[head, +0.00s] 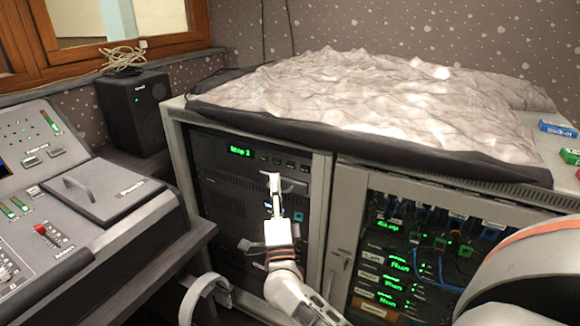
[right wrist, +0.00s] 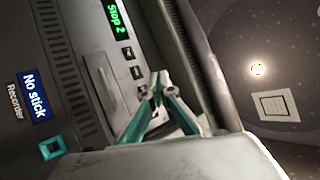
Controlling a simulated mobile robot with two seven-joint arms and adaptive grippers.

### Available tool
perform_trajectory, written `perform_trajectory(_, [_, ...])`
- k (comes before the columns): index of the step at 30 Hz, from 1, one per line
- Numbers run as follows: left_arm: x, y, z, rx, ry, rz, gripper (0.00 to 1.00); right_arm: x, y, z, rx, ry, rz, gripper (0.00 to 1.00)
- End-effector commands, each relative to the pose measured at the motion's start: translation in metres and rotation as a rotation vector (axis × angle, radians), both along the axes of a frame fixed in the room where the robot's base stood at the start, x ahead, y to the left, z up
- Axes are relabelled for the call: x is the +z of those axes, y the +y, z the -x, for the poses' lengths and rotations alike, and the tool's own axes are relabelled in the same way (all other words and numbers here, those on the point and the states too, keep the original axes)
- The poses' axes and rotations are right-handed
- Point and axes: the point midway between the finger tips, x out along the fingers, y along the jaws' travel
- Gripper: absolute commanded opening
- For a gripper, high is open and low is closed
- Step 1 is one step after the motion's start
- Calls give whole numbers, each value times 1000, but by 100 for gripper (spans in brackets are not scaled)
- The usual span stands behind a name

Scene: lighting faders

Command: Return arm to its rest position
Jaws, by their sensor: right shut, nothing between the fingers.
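My right arm (head: 290,290) reaches up from the lower right in the head view. Its gripper (head: 272,184) is in front of the dark recorder panel (head: 225,185), just below the row of small buttons. In the right wrist view the gripper's teal-sided fingers (right wrist: 157,86) are shut with nothing between them. Their tips are close to the small square buttons (right wrist: 133,73); I cannot tell whether they touch. My left gripper is not in view.
A second rack bay (head: 405,255) with cables and green "Run" displays is to the right. A fader desk (head: 35,215) is on the left, with a black speaker (head: 135,112) behind it. A pale curved object (head: 205,292) is low in front.

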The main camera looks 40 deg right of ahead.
Motion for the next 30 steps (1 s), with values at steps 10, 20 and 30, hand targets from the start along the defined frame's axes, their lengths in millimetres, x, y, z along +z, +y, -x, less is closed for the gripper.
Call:
perform_trajectory(10, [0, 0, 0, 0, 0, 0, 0, 0, 0, 0, 0, 0, 0, 0])
perform_trajectory(20, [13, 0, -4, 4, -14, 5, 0, 1, 34, 12, 54, 103, 148, 0])
perform_trajectory(30, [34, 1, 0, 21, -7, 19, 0, -84, 160, 101, 276, 588, 772, 0])
